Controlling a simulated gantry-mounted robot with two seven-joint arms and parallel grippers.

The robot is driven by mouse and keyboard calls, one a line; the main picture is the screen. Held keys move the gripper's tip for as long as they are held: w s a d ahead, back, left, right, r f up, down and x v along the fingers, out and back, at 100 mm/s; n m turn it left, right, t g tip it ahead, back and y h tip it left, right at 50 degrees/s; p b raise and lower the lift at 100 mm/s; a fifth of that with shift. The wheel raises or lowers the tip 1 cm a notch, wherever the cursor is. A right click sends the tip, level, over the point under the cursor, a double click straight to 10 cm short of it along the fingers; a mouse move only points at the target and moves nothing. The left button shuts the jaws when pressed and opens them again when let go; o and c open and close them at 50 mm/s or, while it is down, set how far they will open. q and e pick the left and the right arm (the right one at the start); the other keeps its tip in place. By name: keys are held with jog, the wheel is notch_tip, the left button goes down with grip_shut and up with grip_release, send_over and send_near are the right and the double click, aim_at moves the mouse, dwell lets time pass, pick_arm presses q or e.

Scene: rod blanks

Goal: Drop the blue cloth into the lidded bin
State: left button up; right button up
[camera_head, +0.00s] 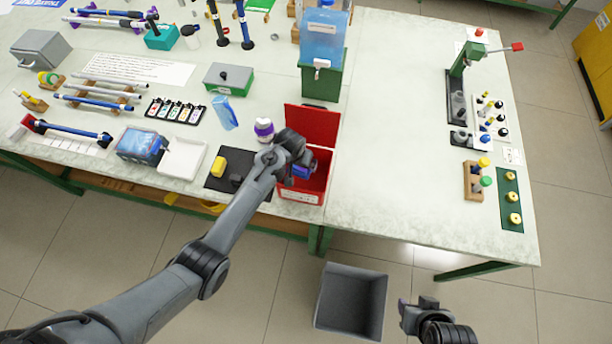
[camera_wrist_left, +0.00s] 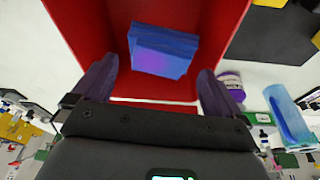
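The lidded bin (camera_head: 301,196) is a red box with a white label on its front, at the front edge of the left bench. Its red lid (camera_head: 313,124) stands open at the back. My left gripper (camera_wrist_left: 157,82) is open above the bin's mouth, its two purple fingers wide apart. The blue cloth (camera_wrist_left: 162,50), a folded block, shows beyond the fingertips within the bin's red walls, apart from both fingers. In the head view the cloth (camera_head: 302,170) is partly hidden by my gripper; whether it rests on the floor is unclear. My right gripper (camera_head: 417,304) is empty, off the bench.
A white bottle with a purple band (camera_head: 264,129) stands behind my left wrist. A grey open bin (camera_head: 350,301) stands on the floor. The right bench's middle is clear.

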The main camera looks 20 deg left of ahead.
pick_arm(q)
jog(key=shift+r, duration=0.1)
jog(key=v, duration=1)
jog(key=shift+r, duration=0.35)
